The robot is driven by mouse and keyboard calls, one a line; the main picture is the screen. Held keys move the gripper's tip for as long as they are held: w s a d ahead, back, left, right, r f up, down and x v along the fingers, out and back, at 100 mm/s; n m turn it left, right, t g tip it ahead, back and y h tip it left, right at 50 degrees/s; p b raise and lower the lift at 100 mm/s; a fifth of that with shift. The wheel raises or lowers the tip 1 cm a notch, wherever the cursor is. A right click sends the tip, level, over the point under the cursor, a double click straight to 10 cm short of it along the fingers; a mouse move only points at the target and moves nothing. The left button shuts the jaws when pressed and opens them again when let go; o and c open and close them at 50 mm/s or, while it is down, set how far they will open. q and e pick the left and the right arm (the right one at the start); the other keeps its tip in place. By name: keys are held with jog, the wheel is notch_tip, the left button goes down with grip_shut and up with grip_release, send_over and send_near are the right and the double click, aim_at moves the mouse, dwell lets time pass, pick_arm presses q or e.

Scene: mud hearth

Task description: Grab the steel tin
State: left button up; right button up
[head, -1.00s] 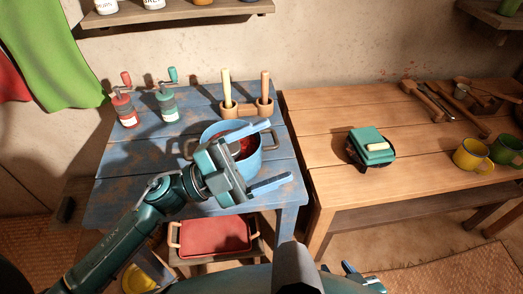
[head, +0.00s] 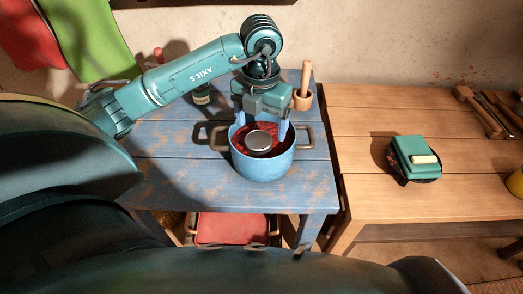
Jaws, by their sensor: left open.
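The steel tin (head: 258,142) shows as a round grey top inside the blue pot (head: 262,168), amid red contents. Its sides are hidden. My left gripper (head: 262,122) points down over the back part of the pot. Its two blue fingers are spread apart, with the tips at about the pot's rim and nothing between them that I can make out. The tin appears just in front of the fingers in the picture. I cannot tell how deep the tips reach. My right gripper is out of view.
The pot stands on a worn blue table (head: 190,165) with handles left and right. A wooden mortar with pestle (head: 303,90) stands behind it. A red tray (head: 232,228) is below. A teal-lidded box (head: 414,157) sits on the wooden table (head: 360,190) at right.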

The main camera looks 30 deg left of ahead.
aim_at(258, 146)
pick_arm(q)
notch_tip(258, 146, down, 3)
jog(key=f, duration=0.2)
jog(key=f+p, duration=0.1)
jog(key=f, duration=0.1)
jog(key=shift+s+a+f, duration=0.1)
jog(key=shift+s+a, duration=0.1)
jog(key=shift+a, duration=0.15)
jog(key=shift+f, duration=0.55)
jog(key=shift+c, duration=0.5)
jog(key=c, duration=1)
jog(key=shift+o, duration=0.2)
jog(key=shift+r, duration=0.1)
